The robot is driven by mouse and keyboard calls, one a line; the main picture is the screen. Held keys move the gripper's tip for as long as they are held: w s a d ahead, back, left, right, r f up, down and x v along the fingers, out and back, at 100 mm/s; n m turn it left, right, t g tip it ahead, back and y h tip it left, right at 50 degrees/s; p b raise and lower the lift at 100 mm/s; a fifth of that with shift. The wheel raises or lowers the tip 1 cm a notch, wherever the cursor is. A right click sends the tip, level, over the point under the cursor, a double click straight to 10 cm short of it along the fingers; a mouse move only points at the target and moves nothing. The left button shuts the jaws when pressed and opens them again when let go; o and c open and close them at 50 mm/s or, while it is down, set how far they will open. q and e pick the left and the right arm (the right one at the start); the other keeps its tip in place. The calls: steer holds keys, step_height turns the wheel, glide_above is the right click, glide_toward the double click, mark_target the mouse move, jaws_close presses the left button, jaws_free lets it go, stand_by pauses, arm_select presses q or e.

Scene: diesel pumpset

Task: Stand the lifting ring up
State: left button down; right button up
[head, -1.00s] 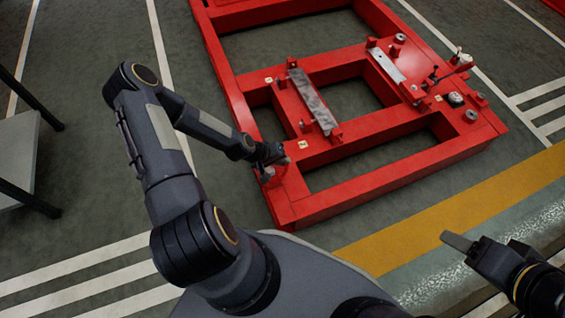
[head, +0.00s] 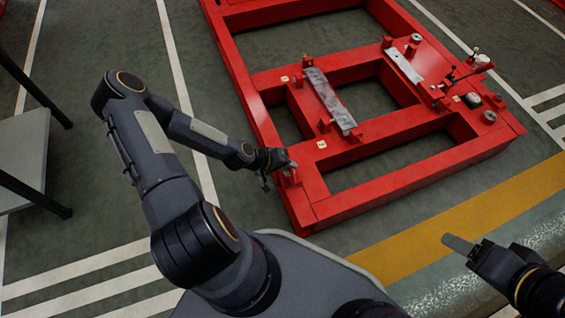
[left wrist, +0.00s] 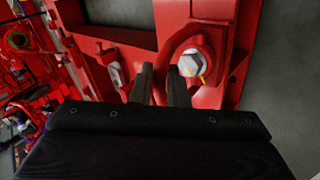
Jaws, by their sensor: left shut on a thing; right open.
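The red base frame (head: 318,185) lies on the floor. My left gripper (head: 276,166) is at its near left edge, beside a small red bracket there. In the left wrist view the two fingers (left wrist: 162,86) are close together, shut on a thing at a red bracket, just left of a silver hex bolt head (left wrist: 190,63). My right gripper (head: 468,250) is open and empty, away from the frame at the lower right.
Grey metal plates (head: 330,101) and small fittings (head: 490,116) are on the frame's cross members. A grey table (head: 22,160) stands at the left. Open floor lies between the table and the frame. A yellow floor stripe (head: 460,220) runs along the near right.

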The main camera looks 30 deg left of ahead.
arm_select(q)
steer(key=shift+s+a+f, duration=0.4)
steer(key=shift+s+f, duration=0.1)
arm_select(e)
steer(key=shift+a+f, duration=0.2)
steer(key=shift+a, duration=0.2)
arm_select(q)
steer(key=shift+a, duration=0.1)
steer(key=c, duration=1.5)
jaws_free()
steer(key=shift+s+a, duration=0.1)
steer(key=shift+a, duration=0.05)
steer(key=shift+o, duration=0.2)
steer(key=shift+r, duration=0.1)
arm_select(e)
steer(key=shift+a, duration=0.1)
steer(key=shift+s+r, duration=0.1)
arm_select(q)
steer(key=p+v, duration=0.3)
steer(key=v, duration=0.4)
steer(key=shift+s+r, duration=0.2)
steer(key=shift+r, duration=0.15)
arm_select(e)
step_height(320, 180, up, 3)
steer(key=shift+r, duration=0.1)
arm_select(q)
steer(key=shift+a, duration=0.1)
